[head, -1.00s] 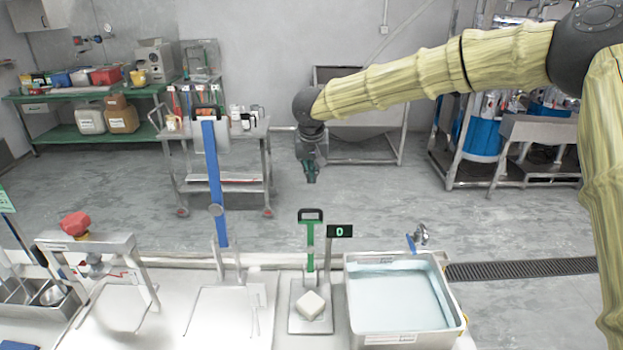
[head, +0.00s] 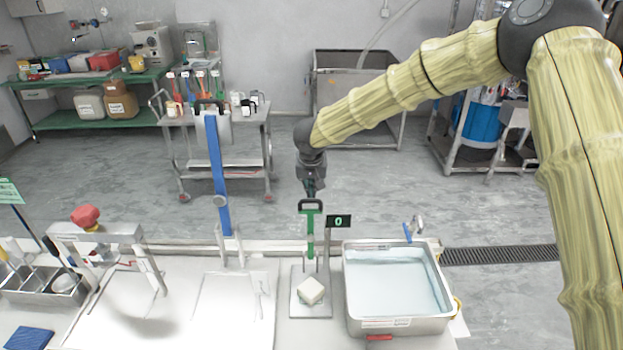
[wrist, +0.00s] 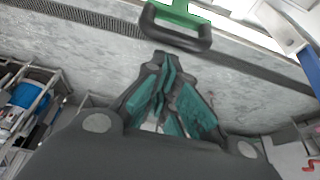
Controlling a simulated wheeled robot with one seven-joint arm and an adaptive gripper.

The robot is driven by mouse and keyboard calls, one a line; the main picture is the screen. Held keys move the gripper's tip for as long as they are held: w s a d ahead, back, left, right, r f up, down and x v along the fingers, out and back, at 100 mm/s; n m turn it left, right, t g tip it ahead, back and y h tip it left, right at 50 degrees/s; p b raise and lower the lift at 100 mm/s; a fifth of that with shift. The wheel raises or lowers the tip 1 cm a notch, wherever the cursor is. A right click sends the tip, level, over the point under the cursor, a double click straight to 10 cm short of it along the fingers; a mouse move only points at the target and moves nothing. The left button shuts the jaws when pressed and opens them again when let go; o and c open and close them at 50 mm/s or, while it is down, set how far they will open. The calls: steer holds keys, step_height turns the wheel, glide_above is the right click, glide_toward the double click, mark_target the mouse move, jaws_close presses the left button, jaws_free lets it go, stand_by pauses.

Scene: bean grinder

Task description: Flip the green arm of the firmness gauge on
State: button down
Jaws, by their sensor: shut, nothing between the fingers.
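The firmness gauge's green arm (head: 310,236) stands upright with a dark loop handle at its top. Its base plate (head: 298,306) carries a pale block (head: 311,291), and a small display (head: 339,221) beside the arm reads 0. My gripper (head: 311,190) points down just behind the top of the handle, its fingers shut and empty. In the wrist view, the gripper (wrist: 160,58) has its green-padded fingers together, close to the dark handle (wrist: 178,32). I cannot tell whether they touch.
A basin of water (head: 395,283) with a blue-handled tap stands right of the gauge. A tall blue lever (head: 217,170) rises to the left, and a red-knobbed press (head: 85,217) stands farther left. Open floor lies behind the bench.

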steer(key=shift+s+f, duration=0.1)
steer(key=shift+s, duration=0.15)
steer(key=shift+s, duration=0.2)
